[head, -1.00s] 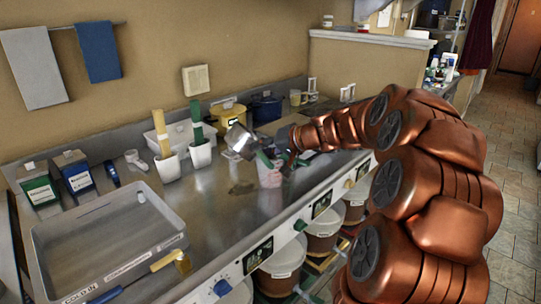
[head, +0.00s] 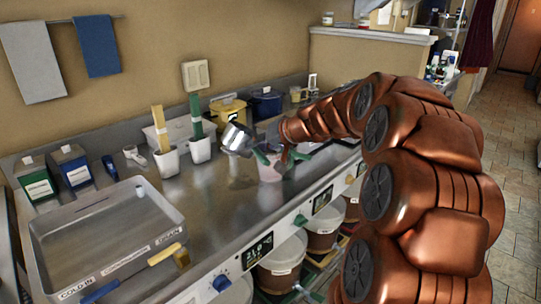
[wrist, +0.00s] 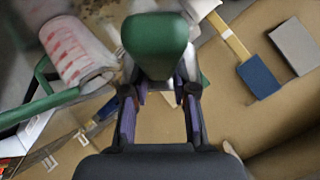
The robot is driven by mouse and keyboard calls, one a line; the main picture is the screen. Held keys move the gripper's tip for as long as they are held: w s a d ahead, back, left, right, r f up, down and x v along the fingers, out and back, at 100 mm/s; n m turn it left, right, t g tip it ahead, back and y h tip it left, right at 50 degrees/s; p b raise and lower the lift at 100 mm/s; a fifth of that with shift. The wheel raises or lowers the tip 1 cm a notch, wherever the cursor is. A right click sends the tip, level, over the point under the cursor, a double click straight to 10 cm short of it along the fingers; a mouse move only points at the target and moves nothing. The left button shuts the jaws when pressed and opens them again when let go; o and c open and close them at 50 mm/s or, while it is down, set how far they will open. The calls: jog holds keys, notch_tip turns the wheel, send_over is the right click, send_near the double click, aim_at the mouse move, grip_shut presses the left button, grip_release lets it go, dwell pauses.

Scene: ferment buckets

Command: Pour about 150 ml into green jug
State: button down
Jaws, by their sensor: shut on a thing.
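My gripper (wrist: 160,100) is shut on the green handle (wrist: 155,45) of a metal pot (head: 237,138). In the head view the pot is held tilted above the counter, up and left of a pale jug (head: 269,171). The jug has red markings and a green handle. It also shows at the upper left of the wrist view (wrist: 78,52), beside the gripper. The jug stands on the counter. My gripper is partly hidden in the head view. The inside of the pot and the level in the jug cannot be made out.
A metal sink tray (head: 105,235) fills the left front. Two white cups (head: 200,150) with upright strips, a yellow tub (head: 228,110) and a blue pot (head: 265,105) stand along the back. Lidded buckets (head: 282,262) sit below the front edge.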

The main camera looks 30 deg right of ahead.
jog(key=a+f+n+g+h+b, duration=0.1)
jog(key=a+f+n+h+b, duration=0.1)
jog(key=a, duration=0.3)
jog(key=shift+w+f+h, duration=0.45)
jog(key=shift+f+h, duration=0.25)
jog(key=shift+f, duration=0.15)
jog(key=shift+f, duration=0.1)
dwell(1.4)
jog(key=shift+w+a+f+n+g+h, duration=0.2)
jog(key=shift+a+f+n+h, duration=0.1)
jog(key=shift+a+h, duration=0.25)
jog(key=shift+w+a+f+n+g+h, duration=0.1)
jog(key=shift+a+f+n+g+h, duration=0.15)
jog(key=shift+a+h, duration=0.3)
jog(key=shift+a, duration=0.1)
